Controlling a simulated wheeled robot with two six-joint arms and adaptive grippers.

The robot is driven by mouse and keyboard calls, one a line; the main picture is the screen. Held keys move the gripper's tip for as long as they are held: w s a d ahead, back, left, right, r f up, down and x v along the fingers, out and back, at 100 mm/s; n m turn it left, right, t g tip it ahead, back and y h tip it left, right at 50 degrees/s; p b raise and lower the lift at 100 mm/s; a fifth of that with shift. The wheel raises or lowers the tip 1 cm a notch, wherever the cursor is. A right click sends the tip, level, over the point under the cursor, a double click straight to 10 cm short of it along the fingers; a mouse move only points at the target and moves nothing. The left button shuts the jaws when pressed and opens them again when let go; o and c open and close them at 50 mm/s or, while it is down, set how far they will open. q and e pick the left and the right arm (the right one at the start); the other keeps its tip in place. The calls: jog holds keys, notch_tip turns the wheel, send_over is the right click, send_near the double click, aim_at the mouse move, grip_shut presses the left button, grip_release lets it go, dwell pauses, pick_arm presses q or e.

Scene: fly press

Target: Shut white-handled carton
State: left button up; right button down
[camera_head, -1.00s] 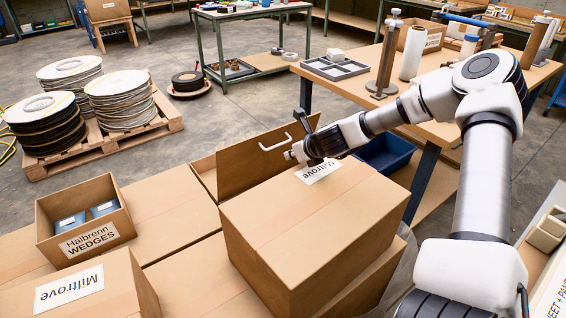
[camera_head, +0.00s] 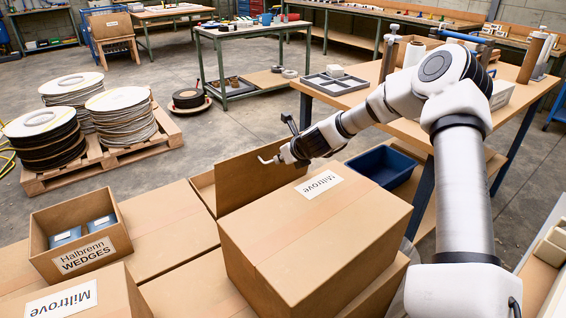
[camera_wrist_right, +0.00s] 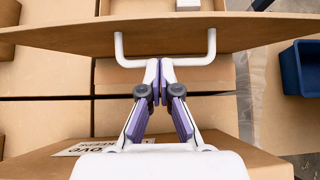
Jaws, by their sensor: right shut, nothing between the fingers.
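The white-handled carton lies behind the large Miltrove carton in the head view. Its brown lid (camera_head: 236,187) stands upright, and the white handle (camera_head: 267,161) shows on it, partly covered by my gripper. My right gripper (camera_head: 285,156) is shut and empty at the handle, above the back edge of the Miltrove carton. In the right wrist view the lid (camera_wrist_right: 75,36) crosses the top, and the U-shaped handle (camera_wrist_right: 212,45) sticks out towards me. The closed fingertips (camera_wrist_right: 159,66) meet or overlap its bar; I cannot tell whether they touch. My left gripper is not in view.
The large Miltrove carton (camera_head: 310,235) stands close in front of the lid. A Halbrenn wedges box (camera_head: 45,235) and another Miltrove carton (camera_head: 100,290) are at the left. A blue bin (camera_head: 382,168) lies to the right, near the workbench (camera_head: 345,90).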

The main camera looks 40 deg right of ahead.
jog(key=w+d+r+p, duration=0.2)
jog(key=w+p, duration=0.8)
jog(key=w, duration=0.9)
jog(key=v, duration=1.1)
jog(key=shift+s+r, duration=0.25)
jog(key=shift+r, duration=0.05)
